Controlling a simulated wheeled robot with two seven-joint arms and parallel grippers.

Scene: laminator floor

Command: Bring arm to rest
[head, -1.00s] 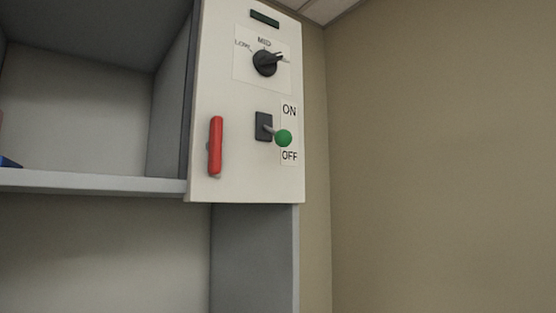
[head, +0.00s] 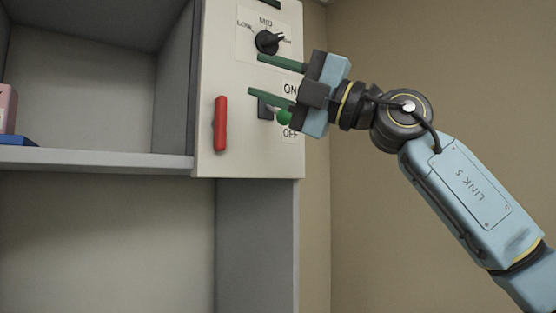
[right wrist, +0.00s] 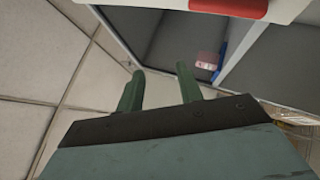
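My right gripper (head: 254,75) comes in from the right in the head view, in front of the white control panel (head: 208,150). Its two green fingers are spread apart with nothing between them; they also show apart in the right wrist view (right wrist: 158,80). The lower finger and gripper body partly cover the ON/OFF switch, whose green knob (head: 284,117) shows just below. The black dial (head: 267,41) sits above the upper finger. I cannot tell whether the fingers touch the panel. My left gripper is not in view.
A red handle (head: 220,124) is on the panel's left side and shows in the right wrist view (right wrist: 230,7). A grey shelf (head: 100,158) to the left holds a pink item (head: 7,108) and a blue item (head: 18,141). A bare beige wall (head: 450,50) is at right.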

